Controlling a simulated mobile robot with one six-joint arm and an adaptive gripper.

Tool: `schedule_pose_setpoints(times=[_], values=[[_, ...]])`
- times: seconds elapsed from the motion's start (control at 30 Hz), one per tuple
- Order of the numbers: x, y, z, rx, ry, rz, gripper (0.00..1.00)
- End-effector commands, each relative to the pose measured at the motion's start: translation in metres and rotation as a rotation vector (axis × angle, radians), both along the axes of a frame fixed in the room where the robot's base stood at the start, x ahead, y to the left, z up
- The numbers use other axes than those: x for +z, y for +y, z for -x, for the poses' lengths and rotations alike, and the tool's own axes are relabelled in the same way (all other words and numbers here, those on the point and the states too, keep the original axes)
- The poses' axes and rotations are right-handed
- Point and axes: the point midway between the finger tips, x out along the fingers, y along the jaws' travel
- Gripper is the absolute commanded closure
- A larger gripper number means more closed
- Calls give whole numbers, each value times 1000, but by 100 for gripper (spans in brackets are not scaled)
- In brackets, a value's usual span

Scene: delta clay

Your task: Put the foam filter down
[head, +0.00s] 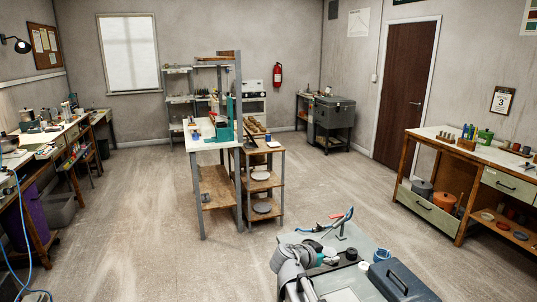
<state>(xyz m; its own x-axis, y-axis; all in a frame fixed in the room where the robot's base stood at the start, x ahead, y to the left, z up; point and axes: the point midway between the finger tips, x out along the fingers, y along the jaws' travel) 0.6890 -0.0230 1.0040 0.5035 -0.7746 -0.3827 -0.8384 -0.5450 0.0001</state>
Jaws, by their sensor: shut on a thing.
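My gripper (327,258) is at the bottom middle of the head view, low over the grey top of my own base. It is small and partly hidden by my pale arm links. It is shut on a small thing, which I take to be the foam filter. I cannot make out the filter's shape or colour clearly here.
A dark toolbox (402,281) and a blue round item (382,255) are beside the arm. A white-topped workbench with shelves (207,141) stands mid-room. A long bench (481,153) is at right, a cluttered bench (40,138) at left. Open floor (340,185) lies between.

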Motion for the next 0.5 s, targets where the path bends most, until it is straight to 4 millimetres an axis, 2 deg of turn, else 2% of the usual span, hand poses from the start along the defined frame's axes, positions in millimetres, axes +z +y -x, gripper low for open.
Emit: schedule_pose_setpoints(times=[0.03,0.2,0.5], values=[[11,0,0,0,0,0,71],[23,0,0,0,0,0,71],[25,0,0,0,0,0,71]])
